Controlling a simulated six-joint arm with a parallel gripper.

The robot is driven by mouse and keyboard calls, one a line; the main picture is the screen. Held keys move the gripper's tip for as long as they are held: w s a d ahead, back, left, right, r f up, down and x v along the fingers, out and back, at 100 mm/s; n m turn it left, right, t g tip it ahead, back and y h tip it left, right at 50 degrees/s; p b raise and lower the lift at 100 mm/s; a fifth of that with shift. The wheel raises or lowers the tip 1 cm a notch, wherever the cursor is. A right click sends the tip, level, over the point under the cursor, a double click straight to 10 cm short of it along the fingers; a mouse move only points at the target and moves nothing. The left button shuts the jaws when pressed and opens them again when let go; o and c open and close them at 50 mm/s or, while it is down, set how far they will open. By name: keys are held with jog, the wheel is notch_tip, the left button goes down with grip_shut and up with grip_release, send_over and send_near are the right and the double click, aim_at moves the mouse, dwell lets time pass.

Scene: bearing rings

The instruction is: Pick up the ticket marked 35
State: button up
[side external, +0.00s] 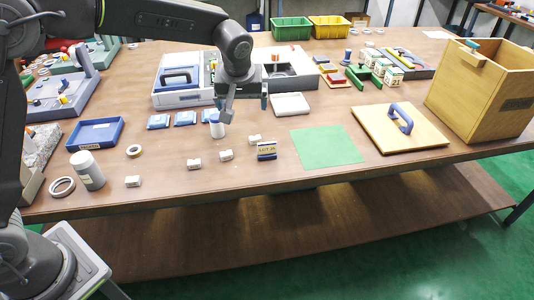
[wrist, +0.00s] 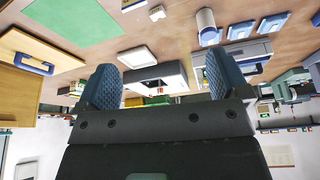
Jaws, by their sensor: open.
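A small pale yellow ticket (side external: 267,147) stands in a dark blue holder near the table's front edge, left of the green mat, in the side view. It is printed "LOT" with a number too small to read surely. I cannot make out the ticket in the wrist view. My gripper (side external: 246,107) is open and empty above the table, behind and a little left of the ticket, well apart from it. Its two blue pads (wrist: 162,84) are spread wide in the wrist view.
Small white blocks (side external: 226,155) lie left of the ticket. A white cylinder (side external: 217,125) stands under my gripper's left side. The green mat (side external: 325,146) lies right of the ticket, then a wooden board with a blue handle (side external: 401,118). A white tray (side external: 290,104) is behind.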

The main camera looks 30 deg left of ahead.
jog(key=n, duration=0.2)
send_near(267, 147)
jog(key=shift+y, duration=0.4)
jog(key=x, duration=0.5)
jog(key=shift+s+d+f, duration=0.15)
jog(key=shift+f, duration=0.1)
jog(key=shift+w+x, duration=0.1)
jog(key=shift+x, duration=1.35)
jog(key=shift+w+x, duration=0.15)
jog(key=shift+x, duration=1.3)
jog(key=shift+d, duration=0.2)
jog(key=shift+c, duration=0.2)
jog(key=shift+r, duration=0.1)
jog(key=c, duration=1)
